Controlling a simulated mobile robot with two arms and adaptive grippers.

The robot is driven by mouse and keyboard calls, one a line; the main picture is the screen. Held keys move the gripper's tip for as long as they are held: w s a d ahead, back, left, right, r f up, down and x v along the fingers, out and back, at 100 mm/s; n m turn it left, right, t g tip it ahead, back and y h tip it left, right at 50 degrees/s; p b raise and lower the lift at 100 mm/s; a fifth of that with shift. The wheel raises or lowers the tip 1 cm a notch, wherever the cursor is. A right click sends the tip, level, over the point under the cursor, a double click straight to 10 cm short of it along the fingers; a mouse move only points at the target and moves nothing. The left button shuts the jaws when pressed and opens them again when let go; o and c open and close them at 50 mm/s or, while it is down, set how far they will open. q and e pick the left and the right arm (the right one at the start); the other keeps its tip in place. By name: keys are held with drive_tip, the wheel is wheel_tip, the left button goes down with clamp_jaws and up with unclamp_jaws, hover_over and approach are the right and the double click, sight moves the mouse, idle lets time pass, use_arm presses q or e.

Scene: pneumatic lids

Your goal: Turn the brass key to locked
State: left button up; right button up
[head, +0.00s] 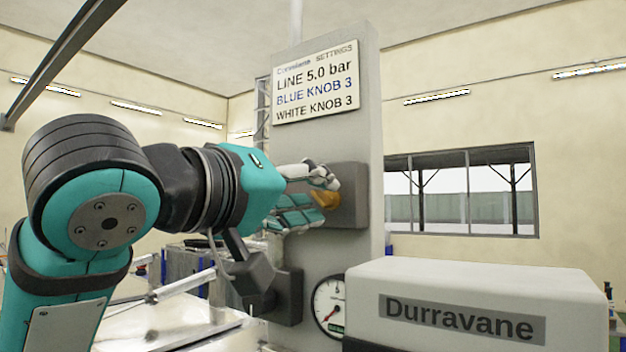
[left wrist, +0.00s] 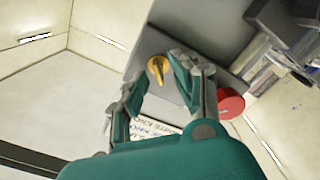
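The brass key (head: 327,200) sits on a grey box (head: 353,185) fixed to the tall grey column. In the head view it is partly hidden by my left gripper (head: 316,199). In the left wrist view the brass key (left wrist: 157,68) shows as a yellow knob with a narrow grip, just ahead of and between the two fingers. My left gripper (left wrist: 151,76) is open, with its fingers spread apart and nothing held. I cannot tell whether a finger touches the key. My right gripper is not in view.
A settings sign (head: 315,82) is on the column above the key. A red round part (left wrist: 230,103) shows beside the fingers in the left wrist view. A pressure gauge (head: 330,305) and a grey Durravane housing (head: 470,285) stand below and to the right.

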use_arm(q)
drive_tip(key=shift+w+d, duration=0.2)
drive_tip(key=shift+w, duration=0.05)
clamp_jaws()
